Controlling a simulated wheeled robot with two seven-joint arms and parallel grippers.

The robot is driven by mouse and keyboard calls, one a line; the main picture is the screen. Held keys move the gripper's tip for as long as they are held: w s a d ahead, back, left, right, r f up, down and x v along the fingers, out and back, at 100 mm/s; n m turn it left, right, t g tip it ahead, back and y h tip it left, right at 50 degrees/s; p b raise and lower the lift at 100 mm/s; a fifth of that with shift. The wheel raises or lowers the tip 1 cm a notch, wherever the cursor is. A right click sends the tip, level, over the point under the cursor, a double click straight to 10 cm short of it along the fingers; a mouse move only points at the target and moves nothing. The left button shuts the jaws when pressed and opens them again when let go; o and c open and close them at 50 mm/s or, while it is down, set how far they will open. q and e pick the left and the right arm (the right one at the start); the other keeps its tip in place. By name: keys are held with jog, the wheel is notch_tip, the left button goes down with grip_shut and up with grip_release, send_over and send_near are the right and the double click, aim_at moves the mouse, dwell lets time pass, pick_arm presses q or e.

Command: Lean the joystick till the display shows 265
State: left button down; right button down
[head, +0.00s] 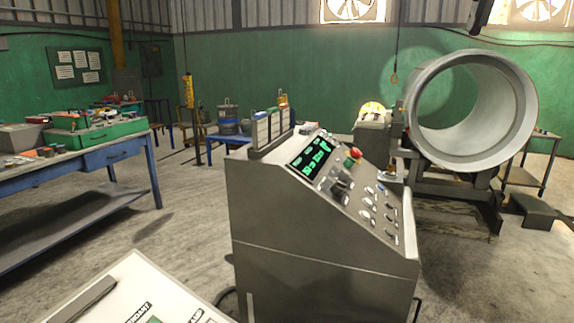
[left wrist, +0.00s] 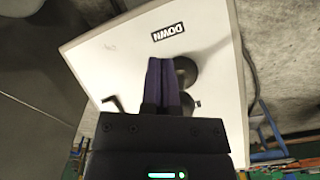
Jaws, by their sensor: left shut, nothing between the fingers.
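My left gripper (left wrist: 162,68) is shut and empty in the left wrist view, over a white panel (left wrist: 100,60) marked DOWN. A dark round-based part (left wrist: 186,72), which may be the joystick, sits on that panel close beside the fingertips. The fingers hide part of it, and I cannot tell whether they touch it or how it leans. In the head view a dark display (head: 310,157) with green characters is on the sloped face of a grey console (head: 300,225). Its digits are too small to read surely. My right gripper is in neither view.
A white panel (head: 135,285) with printed labels is at the bottom left of the head view. The console also carries a red button (head: 355,153) and several knobs. A blue workbench (head: 125,153) stands left, a large metal ring (head: 430,110) right.

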pick_arm(q)
jog(key=shift+a, duration=0.1)
dwell(0.4)
jog(key=shift+w+a+f+b, duration=0.1)
jog(key=shift+w+a+b, duration=0.15)
jog(key=shift+a, duration=0.45)
jog(key=shift+w+a+r+b, duration=0.1)
jog(key=shift+w+a+b, duration=0.2)
jog(key=shift+a, duration=0.35)
jog(key=shift+w+a+f+b, duration=0.1)
jog(key=shift+w+a+b, duration=0.15)
jog(key=shift+a, duration=0.45)
jog(key=s+d+r+p, duration=0.1)
jog(key=d+r+p, duration=0.3)
jog(key=r, duration=0.4)
jog(key=shift+s+d+p, duration=0.15)
jog(key=shift+s+p, duration=0.1)
jog(key=shift+p, duration=0.35)
